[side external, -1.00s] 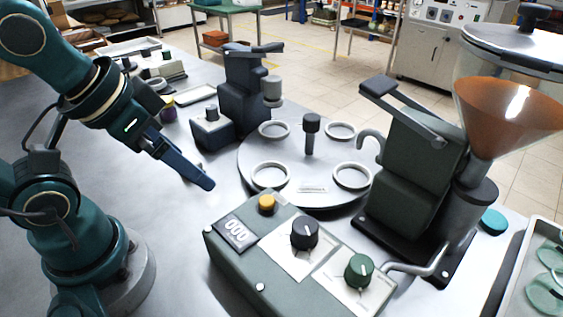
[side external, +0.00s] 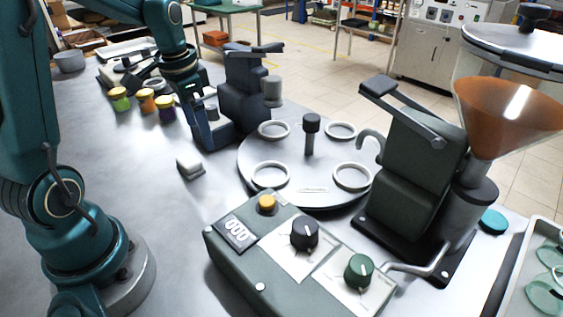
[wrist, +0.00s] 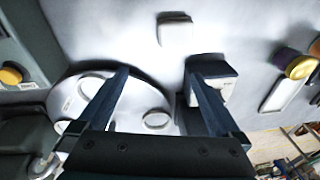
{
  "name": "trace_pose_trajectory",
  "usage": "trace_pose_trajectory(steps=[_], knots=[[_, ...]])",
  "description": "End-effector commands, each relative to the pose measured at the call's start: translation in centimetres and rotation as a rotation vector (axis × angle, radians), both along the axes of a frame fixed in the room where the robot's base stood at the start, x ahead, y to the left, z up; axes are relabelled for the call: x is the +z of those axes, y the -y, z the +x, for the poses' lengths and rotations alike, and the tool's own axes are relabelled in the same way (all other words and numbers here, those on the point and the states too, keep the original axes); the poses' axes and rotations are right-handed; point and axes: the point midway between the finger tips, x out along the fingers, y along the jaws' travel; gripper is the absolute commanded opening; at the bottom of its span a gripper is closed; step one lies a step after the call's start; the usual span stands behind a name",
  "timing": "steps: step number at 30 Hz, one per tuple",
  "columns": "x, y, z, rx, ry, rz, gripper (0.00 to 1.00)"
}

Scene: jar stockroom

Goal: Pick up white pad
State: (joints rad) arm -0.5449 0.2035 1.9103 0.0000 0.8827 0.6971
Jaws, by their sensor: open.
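The white pad (side external: 190,165) is a small pale block lying on the grey bench, left of the round turntable. In the wrist view the white pad (wrist: 175,30) lies near the top edge, beyond my fingertips. My gripper (side external: 207,138) points down beside the dark press, behind the pad in the side view and apart from it. In the wrist view my gripper (wrist: 165,68) has its two dark fingers spread wide, with nothing held between them.
The turntable (side external: 310,198) with several white rings and the dark press (side external: 240,95) stand close to my gripper. Small jars (side external: 147,101) stand behind left. A control box (side external: 238,262) sits in front. Bench around the pad is clear.

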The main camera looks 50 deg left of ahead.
Motion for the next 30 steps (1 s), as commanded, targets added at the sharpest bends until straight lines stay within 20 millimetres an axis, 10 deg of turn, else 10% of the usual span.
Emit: trace_pose_trajectory(steps=[7,30], knots=[[-4.2,-3.4,-1.8,0.132,-0.110,-0.077,1.00],[-9.6,-3.7,-2.2,0.152,-0.118,-0.084,1.00]])
